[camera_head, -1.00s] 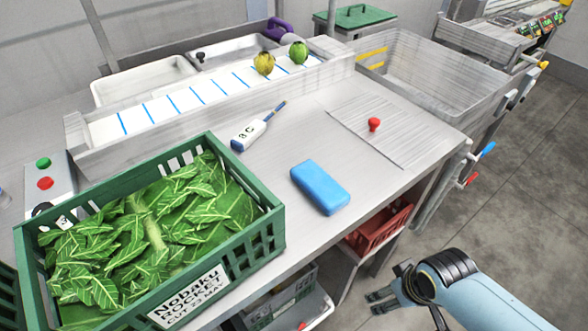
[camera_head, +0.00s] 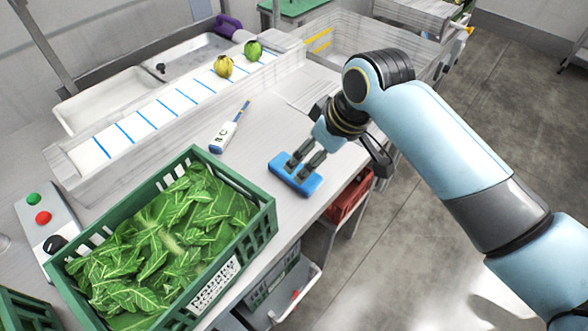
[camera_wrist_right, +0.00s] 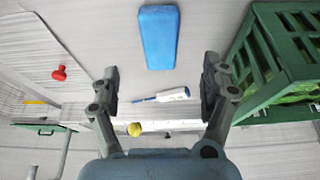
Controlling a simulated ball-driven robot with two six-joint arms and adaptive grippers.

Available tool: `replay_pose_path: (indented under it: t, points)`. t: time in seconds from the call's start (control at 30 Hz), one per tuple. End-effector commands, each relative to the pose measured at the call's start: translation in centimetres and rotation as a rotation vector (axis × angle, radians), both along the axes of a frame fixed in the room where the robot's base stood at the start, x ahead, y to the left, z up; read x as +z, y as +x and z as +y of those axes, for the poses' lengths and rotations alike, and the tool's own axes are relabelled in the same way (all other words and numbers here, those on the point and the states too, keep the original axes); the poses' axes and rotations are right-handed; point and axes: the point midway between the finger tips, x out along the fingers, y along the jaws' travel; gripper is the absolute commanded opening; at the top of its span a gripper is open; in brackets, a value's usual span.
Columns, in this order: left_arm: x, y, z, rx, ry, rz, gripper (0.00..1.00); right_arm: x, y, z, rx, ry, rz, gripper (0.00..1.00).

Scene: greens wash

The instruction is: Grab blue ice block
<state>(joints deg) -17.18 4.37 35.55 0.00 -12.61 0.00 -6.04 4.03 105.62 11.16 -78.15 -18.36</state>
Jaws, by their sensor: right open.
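The blue ice block (camera_head: 283,171) lies flat on the steel counter, right of the green crate. In the right wrist view the block (camera_wrist_right: 159,38) is at the top middle, beyond the open fingers and not between them. My right gripper (camera_head: 302,164) is open and empty. In the head view its fingers overlap the block from above, and I cannot tell the exact height. In the right wrist view its two fingers (camera_wrist_right: 160,90) are spread wide apart. My left gripper is not in view.
A green crate (camera_head: 262,222) of leafy greens stands left of the block. A thermometer (camera_head: 223,137) lies behind it. A white trough with blue lines (camera_head: 145,117) runs along the back, with two round vegetables (camera_head: 223,66) at it.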

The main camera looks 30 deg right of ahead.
Motion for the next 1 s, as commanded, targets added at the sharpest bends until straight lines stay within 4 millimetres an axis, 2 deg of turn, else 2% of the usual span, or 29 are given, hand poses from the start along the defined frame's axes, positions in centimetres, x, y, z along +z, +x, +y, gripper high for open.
replay_pose_path:
  t: [0.1, 0.37, 0.6, 0.87, 0.9, 1.0]
  points:
    - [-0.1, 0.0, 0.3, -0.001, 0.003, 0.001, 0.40, -1.8, 0.7, 0.2, -0.001, -0.001, 0.001, 0.80]
    - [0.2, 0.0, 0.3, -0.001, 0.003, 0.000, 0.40, -4.0, 1.6, 0.7, -0.001, 0.000, 0.000, 0.80]
    - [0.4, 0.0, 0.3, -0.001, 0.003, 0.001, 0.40, -7.2, 2.7, 1.2, -0.001, -0.001, 0.001, 0.80]
    - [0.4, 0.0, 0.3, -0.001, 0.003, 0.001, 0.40, -7.6, 2.9, 1.2, -0.002, -0.001, -0.001, 0.80]
    - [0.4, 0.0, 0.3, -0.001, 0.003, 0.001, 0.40, -7.6, 2.9, 1.2, -0.002, -0.001, -0.001, 0.79]
    - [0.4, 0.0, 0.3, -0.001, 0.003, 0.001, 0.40, -7.6, 2.9, 1.2, -0.002, -0.001, -0.001, 0.65]
